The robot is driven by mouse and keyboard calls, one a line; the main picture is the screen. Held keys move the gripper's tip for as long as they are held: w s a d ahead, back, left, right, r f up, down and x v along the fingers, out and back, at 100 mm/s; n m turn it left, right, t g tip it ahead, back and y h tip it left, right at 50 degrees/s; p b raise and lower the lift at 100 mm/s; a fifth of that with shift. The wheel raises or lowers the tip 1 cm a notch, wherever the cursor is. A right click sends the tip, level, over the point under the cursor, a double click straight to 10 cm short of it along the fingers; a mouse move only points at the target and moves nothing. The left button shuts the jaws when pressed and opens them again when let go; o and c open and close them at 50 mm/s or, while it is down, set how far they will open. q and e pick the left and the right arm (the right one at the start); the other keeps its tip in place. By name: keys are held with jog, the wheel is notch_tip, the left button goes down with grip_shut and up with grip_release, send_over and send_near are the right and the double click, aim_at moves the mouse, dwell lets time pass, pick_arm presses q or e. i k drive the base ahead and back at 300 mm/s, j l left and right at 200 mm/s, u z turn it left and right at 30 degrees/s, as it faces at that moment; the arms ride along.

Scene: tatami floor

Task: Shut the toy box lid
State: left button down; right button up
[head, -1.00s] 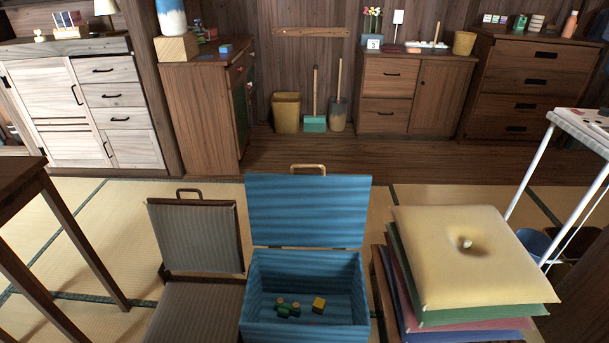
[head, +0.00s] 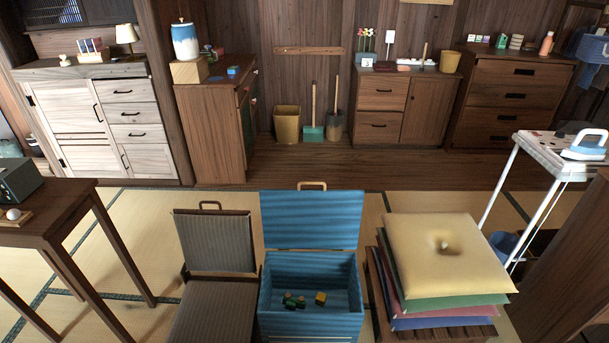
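The blue toy box (head: 311,321) stands on the floor at the bottom middle of the head view. Its lid (head: 312,219) is open and stands upright at the back, with a wooden handle (head: 312,186) on its top edge. Inside the box lie a small green toy with round brown parts (head: 293,300) and a yellow block (head: 320,298). Neither of my grippers is in view.
A striped legless chair (head: 213,292) stands close left of the box. A stack of cushions (head: 441,255) on a slatted wooden stand is close right. A dark wooden table (head: 62,211) is at left, an ironing table (head: 556,155) at right. Tatami behind the box is clear.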

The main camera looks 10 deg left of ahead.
aim_at(298, 218)
jog(key=i+j+z, duration=0.15)
jog(key=j+z, duration=0.2)
jog(key=j, duration=0.45)
jog(key=i+j+z, duration=0.1)
jog(key=j+z, duration=0.2)
jog(key=j, duration=0.5)
